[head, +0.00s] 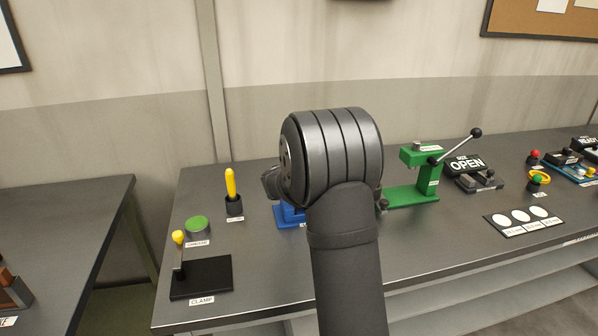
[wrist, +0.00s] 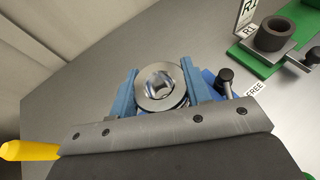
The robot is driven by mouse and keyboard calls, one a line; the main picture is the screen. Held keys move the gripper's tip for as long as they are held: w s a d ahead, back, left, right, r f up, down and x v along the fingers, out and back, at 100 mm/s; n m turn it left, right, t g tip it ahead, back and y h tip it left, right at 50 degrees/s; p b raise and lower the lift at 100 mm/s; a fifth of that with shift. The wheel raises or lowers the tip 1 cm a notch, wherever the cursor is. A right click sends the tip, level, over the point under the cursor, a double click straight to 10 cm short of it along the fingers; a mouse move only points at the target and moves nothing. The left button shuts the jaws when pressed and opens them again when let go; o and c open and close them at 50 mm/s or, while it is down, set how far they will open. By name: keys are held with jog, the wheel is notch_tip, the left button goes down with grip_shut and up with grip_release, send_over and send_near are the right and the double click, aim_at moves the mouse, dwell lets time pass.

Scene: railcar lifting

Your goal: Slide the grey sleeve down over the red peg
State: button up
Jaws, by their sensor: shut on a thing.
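In the wrist view my gripper (wrist: 159,70) has its two blue fingers shut on a round silver-grey metal sleeve (wrist: 148,101), seen nearly from its end. A shiny metal surface shows inside its bore. It is over or at a blue fixture (wrist: 212,83), which also shows in the head view (head: 291,217); I cannot tell whether they touch. In the head view my wrist hides the fingers and the sleeve. I cannot make out a red peg for certain; a small red-topped piece (head: 535,154) stands at the right of the bench.
A yellow-handled tool (head: 231,184), green button (head: 197,224) and clamp plate (head: 208,279) are left.

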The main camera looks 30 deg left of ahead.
jog(key=shift+f, duration=1.85)
dwell(0.6)
jog(key=o, duration=1.3)
jog(key=shift+c, duration=0.2)
jog(key=v, duration=1.7)
jog(key=shift+s, duration=0.25)
jog(key=shift+d+r, duration=0.1)
jog(key=x, duration=1.7)
jog(key=shift+w, duration=0.2)
